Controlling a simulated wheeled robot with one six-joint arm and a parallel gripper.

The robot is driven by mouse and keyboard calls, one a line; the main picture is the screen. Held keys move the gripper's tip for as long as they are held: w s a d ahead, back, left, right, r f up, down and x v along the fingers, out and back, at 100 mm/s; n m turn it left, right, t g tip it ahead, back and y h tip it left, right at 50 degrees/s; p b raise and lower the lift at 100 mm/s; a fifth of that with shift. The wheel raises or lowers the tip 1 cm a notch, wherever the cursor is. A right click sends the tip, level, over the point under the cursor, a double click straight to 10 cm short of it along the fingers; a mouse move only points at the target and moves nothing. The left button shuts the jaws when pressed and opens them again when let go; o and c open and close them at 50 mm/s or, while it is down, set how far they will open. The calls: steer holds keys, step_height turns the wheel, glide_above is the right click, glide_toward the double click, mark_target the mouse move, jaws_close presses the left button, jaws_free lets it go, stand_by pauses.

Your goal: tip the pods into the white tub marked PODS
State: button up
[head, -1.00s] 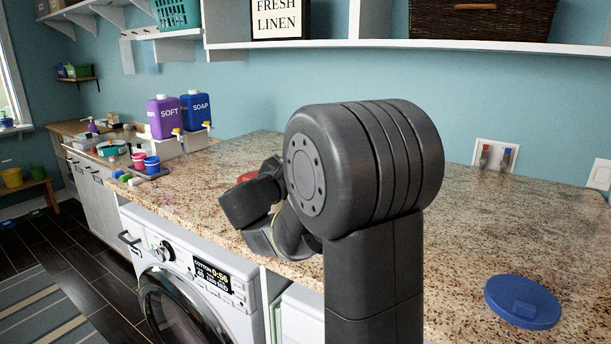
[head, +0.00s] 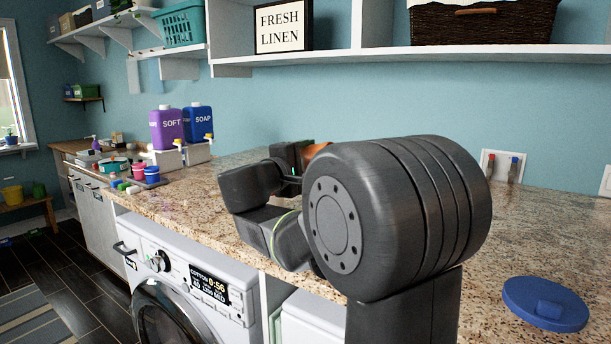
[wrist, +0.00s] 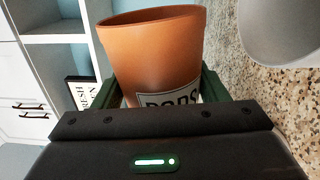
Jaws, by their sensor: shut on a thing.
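My gripper (wrist: 158,92) is shut on a terracotta pot (wrist: 152,50) with a white label reading PODS, partly covered by my gripper body. The sign and counter lie turned in the wrist view, so the pot looks tilted; how far I cannot tell. Its contents are not visible. In the head view only an orange piece of the pot (head: 317,151) shows behind my arm, above the counter. A smooth white rounded thing (wrist: 284,28), perhaps the white tub, is at the top right of the wrist view, beside the pot. Its marking is not visible.
A blue lid (head: 545,303) lies on the speckled counter (head: 412,318) at right. Purple SOFT (head: 167,130) and blue SOAP (head: 199,122) jugs stand at the back left, near small cups. A white shelf (head: 400,58) runs above. A washer (head: 180,285) is below.

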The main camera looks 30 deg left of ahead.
steer(key=shift+d+m+b, duration=0.2)
steer(key=shift+m+b, duration=0.45)
steer(key=shift+m, duration=0.15)
steer(key=d+m+b, duration=0.1)
steer(key=m+b, duration=0.1)
steer(key=b, duration=0.1)
steer(key=r+m+b, duration=0.1)
steer(key=m+b, duration=0.1)
steer(key=b, duration=0.2)
steer(key=shift+s+d, duration=0.15)
steer(key=shift+d, duration=0.25)
steer(key=m+b, duration=0.1)
steer(key=b, duration=0.1)
steer(key=d+m+b, duration=0.1)
steer(key=b, duration=0.1)
steer(key=shift+s+d+r+m, duration=0.1)
steer(key=shift+d+m, duration=0.15)
steer(key=shift+m, duration=0.15)
steer(key=shift+d+r+m+b, duration=0.2)
steer(key=shift+d+m+b, duration=0.1)
steer(key=shift+m+b, duration=0.4)
steer(key=shift+r, duration=0.15)
